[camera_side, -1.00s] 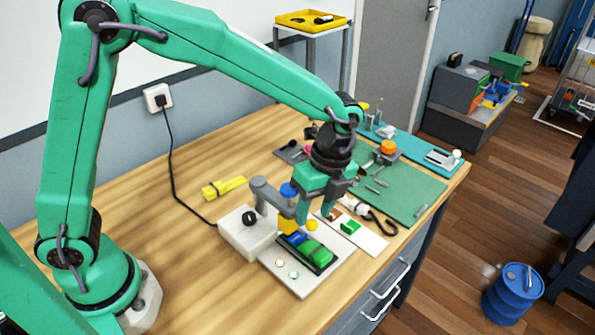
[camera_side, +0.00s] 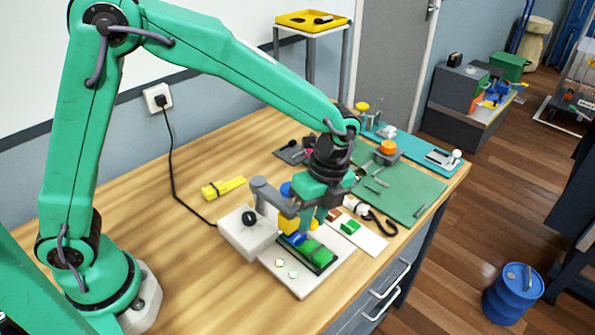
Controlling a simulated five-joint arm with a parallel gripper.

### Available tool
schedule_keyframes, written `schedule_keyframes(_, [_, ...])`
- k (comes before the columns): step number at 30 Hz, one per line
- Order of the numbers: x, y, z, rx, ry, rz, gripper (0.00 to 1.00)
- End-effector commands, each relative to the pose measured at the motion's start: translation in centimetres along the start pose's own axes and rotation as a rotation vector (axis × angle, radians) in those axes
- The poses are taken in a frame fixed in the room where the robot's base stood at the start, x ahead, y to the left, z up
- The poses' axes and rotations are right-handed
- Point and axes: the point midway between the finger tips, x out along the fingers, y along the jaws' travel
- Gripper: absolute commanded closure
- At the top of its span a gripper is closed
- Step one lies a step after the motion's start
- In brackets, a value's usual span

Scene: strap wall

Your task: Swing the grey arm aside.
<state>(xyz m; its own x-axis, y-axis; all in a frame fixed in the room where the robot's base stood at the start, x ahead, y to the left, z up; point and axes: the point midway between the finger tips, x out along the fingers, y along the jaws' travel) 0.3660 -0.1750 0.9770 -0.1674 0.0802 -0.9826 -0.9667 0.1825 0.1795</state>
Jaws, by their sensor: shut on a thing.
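The grey arm (camera_side: 272,194) is a short bar pivoted on a white box (camera_side: 243,236). It reaches right over the back of a white plate (camera_side: 294,285), where green and blue blocks sit in a dark tray. My gripper (camera_side: 303,222) points down at the arm's far end and is shut on it. The fingers and wrist partly hide that end, so the exact contact is hard to see. A yellow block (camera_side: 286,222) shows below the arm, and a blue round part (camera_side: 286,189) shows behind it.
A black cable runs from the wall socket (camera_side: 157,97) to the white box. A yellow object (camera_side: 224,188) lies behind the box. A green mat (camera_side: 402,193) with small tools is to the right. The wood on the left of the table is clear.

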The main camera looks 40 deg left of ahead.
Motion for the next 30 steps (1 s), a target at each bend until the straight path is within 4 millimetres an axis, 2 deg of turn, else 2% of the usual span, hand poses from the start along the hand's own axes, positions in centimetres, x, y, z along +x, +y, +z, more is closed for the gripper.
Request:
schedule_keyframes(12, [-0.6, -3.5, 1.4, -0.229, 0.013, -0.009, 1.00])
schedule_keyframes(23, [-0.7, -3.8, 1.5, -0.255, 0.014, -0.008, 1.00])
schedule_keyframes(24, [-0.7, -3.8, 1.5, -0.254, 0.014, -0.008, 0.69])
schedule_keyframes(26, [-0.7, -3.8, 1.5, -0.254, 0.014, -0.008, 0.57])
schedule_keyframes(30, [-0.7, -3.8, 1.5, -0.253, 0.014, -0.009, 0.56])
